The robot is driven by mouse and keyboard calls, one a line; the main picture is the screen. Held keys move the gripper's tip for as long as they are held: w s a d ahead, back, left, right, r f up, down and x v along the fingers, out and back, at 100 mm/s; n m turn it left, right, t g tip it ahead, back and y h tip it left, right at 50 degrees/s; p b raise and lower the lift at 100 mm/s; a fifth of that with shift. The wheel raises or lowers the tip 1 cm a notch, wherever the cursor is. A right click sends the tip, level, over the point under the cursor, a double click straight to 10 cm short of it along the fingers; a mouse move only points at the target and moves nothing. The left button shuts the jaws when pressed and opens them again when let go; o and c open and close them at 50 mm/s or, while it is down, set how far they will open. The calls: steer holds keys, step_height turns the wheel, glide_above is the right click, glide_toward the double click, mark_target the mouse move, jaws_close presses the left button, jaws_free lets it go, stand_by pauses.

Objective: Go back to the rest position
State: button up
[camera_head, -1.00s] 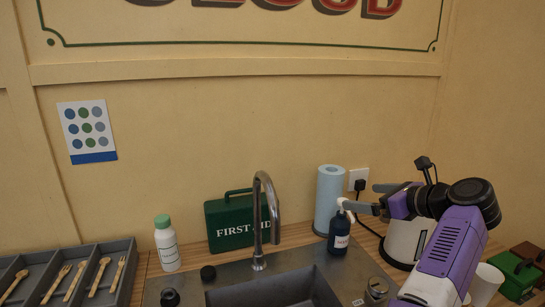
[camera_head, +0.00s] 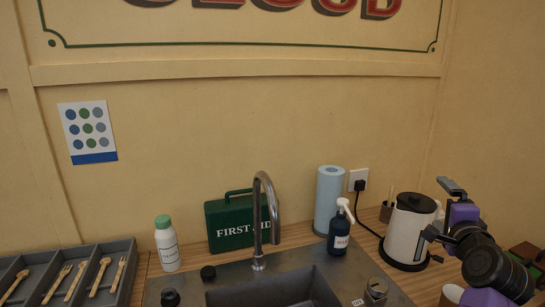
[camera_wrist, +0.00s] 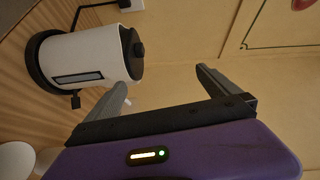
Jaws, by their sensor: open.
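My gripper (camera_head: 452,186) is at the right of the head view, raised beside the kettle and to its right. In the wrist view my gripper (camera_wrist: 166,82) shows its two grey fingers spread wide, with nothing between them. The white kettle (camera_head: 408,232) with a black lid stands on the counter just left of my gripper. It also shows at the upper left of the wrist view (camera_wrist: 90,56). I cannot tell from the head view how close the fingers are to it.
The dark soap pump bottle (camera_head: 338,238), blue paper roll (camera_head: 328,200), green first aid box (camera_head: 232,222) and white bottle (camera_head: 167,247) stand along the wall. The tap (camera_head: 259,222) rises behind the sink (camera_head: 285,290). A cutlery tray (camera_head: 88,252) lies at left. Green boxes are partly hidden at right.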

steer(key=s+a+f+n+y, duration=0.1)
steer(key=s+a+f+n, duration=0.5)
steer(key=s, duration=1.2)
steer(key=s+a+f+n+g+y, duration=0.1)
steer(key=s+a+f+n, duration=0.5)
steer(key=s, duration=1.2)
steer(key=s+a+f+n+y, duration=0.2)
steer(key=s+a+f+n, duration=0.4)
steer(key=s, duration=1.3)
steer(key=a+n, duration=0.1)
steer(key=a, duration=0.2)
steer(key=shift+a+f+n+g, duration=0.2)
steer(key=shift+f+n+g, duration=0.1)
steer(key=shift+g, duration=0.1)
